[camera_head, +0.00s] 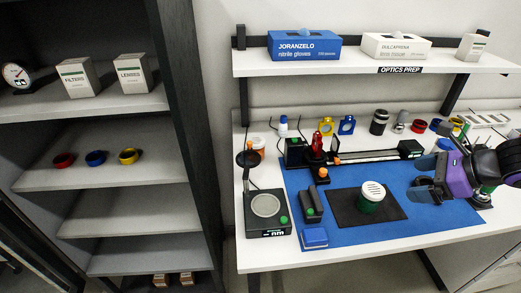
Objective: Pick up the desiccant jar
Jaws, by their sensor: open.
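A dark green jar with a white, slotted lid, which looks like the desiccant jar (371,197), stands upright on a black mat (343,212) on the blue bench mat. My gripper (420,178) is to the right of the jar, coming in from the right edge of the picture. Its two dark fingers are apart, with nothing seen between them. The gripper does not touch the jar; a gap of blue mat shows between them.
A rail with a red device (317,146) runs behind. Several coloured mounts line the back. A shelf (370,62) hangs above.

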